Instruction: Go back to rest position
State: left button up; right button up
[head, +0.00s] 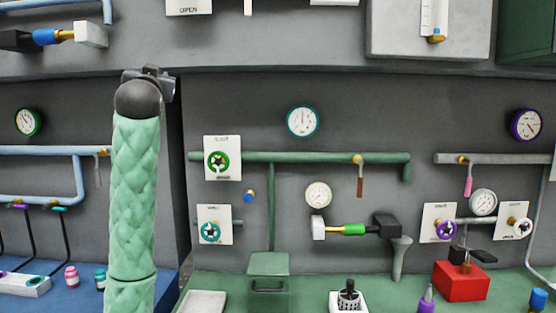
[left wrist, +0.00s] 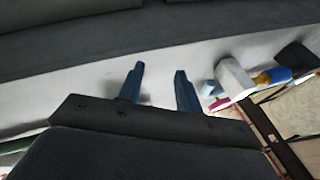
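My left arm rises in a green padded sleeve at the left of the head view, with a dark wrist joint on top; its fingers cannot be made out there. In the left wrist view my left gripper (left wrist: 158,72) shows two blue fingers standing apart, with nothing between them. Behind them is a pale surface. My right gripper and right arm are in neither view.
A grey wall panel carries a green pipe (head: 290,157), a teal-rimmed gauge (head: 303,121) and valve plates (head: 222,142). On the green counter stand a green box (head: 268,275) and a red block (head: 461,281). A white-and-blue fitting (left wrist: 233,80) lies right of my left fingers.

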pick_arm(q)
jog(key=s+d+f+m+g+h, duration=0.1)
jog(key=d+f+g+h, duration=0.2)
jog(key=f, duration=1.1)
jog(key=s+d+f+m+g+h, duration=0.15)
jog(key=d+f, duration=0.25)
jog(key=f, duration=1)
jog(key=s+d+f+g+h, duration=0.15)
jog(key=s+f, duration=0.25)
jog(key=f, duration=0.4)
jog(key=s+d+f+g, duration=0.2)
jog(key=s+f, duration=0.1)
jog(key=f, duration=0.5)
jog(key=s+d+f+g, duration=0.2)
jog(key=s+f, duration=0.2)
jog(key=f, duration=0.4)
jog(key=s+d+f+g+h, duration=0.1)
jog(key=s+d+f+g, duration=0.15)
jog(key=s+f, duration=0.9)
jog(key=s+d+f+g, duration=0.25)
jog(key=s+f, duration=0.65)
jog(key=f, duration=0.5)
jog(key=s+f+g, duration=0.2)
jog(key=s+f, duration=0.4)
jog(key=s, duration=0.3)
jog(key=s+f+g, duration=0.2)
jog(key=s+f, duration=0.4)
jog(key=s, duration=0.3)
jog(key=shift+a, duration=0.25)
